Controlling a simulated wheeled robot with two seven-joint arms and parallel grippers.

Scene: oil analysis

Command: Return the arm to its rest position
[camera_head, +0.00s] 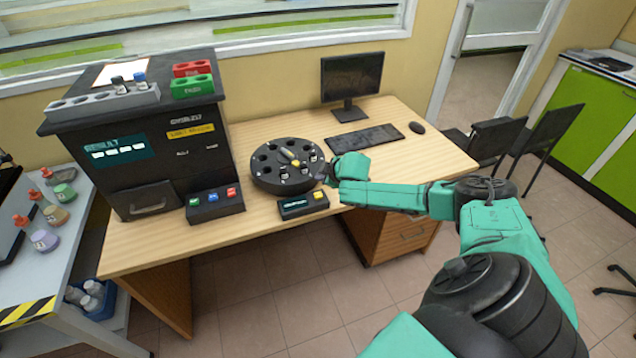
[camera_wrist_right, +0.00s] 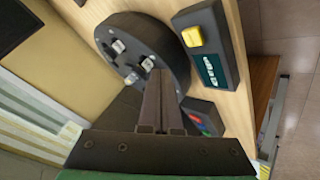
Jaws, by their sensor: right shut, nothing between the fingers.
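My right arm is teal and comes in from the lower right in the head view. Its gripper (camera_head: 328,175) is at the right edge of the round black rotor (camera_head: 268,182) on the wooden desk. In the right wrist view the two fingers (camera_wrist_right: 160,85) are closed together and hold nothing. They point toward the rotor (camera_wrist_right: 178,62), which has vials in some of its holes. I cannot tell whether the fingertips touch it. My left gripper does not show in either view.
A small control box (camera_head: 303,204) with a yellow button stands in front of the rotor. A large black analyser (camera_head: 135,150) is at the left. A monitor (camera_head: 351,76), keyboard (camera_head: 364,137) and mouse (camera_head: 417,128) are at the back right.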

